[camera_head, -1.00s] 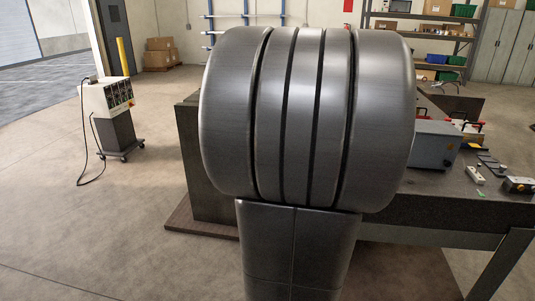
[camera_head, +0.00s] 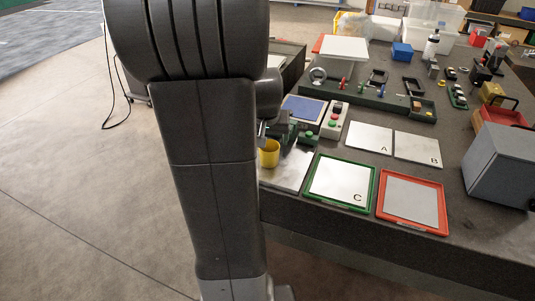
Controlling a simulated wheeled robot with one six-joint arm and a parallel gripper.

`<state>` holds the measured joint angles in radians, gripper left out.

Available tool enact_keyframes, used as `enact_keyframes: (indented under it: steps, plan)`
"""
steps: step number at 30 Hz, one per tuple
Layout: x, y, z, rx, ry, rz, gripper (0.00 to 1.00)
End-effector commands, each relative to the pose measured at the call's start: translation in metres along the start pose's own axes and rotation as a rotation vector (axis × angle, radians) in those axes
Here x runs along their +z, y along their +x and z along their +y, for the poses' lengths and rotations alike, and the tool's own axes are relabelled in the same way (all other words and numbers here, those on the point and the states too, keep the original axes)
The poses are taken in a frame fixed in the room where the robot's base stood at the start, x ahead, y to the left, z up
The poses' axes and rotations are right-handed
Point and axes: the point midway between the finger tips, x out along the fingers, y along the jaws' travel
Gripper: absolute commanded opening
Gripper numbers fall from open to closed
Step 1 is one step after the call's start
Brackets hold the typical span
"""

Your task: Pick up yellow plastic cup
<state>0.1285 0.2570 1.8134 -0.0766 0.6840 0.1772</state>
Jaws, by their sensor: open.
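The yellow plastic cup (camera_head: 270,154) stands at the left edge of the dark work table, on a pale metal plate (camera_head: 290,169). My arm hides part of its left side. My gripper (camera_head: 264,134) shows in part just to the right of my arm, at the cup's upper rim. It is open. Most of its fingers are hidden or too small to make out, and I cannot tell whether they touch the cup.
A green-framed panel C (camera_head: 341,181) and a red-framed panel (camera_head: 411,200) lie at the table's front. Plates A (camera_head: 370,137) and B (camera_head: 417,148) lie behind. A button box (camera_head: 334,120) stands near the cup. A grey box (camera_head: 502,164) is at right.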

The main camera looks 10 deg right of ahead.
Motion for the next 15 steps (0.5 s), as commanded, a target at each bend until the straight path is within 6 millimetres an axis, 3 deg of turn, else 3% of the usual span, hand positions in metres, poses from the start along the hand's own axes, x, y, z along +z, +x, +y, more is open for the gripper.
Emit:
enact_keyframes:
  steps: [3,15]
  plan:
    - [0.0,0.017,0.0,0.001,0.0,-0.003,0.79]
    - [0.002,0.045,0.005,0.001,0.001,-0.004,0.79]
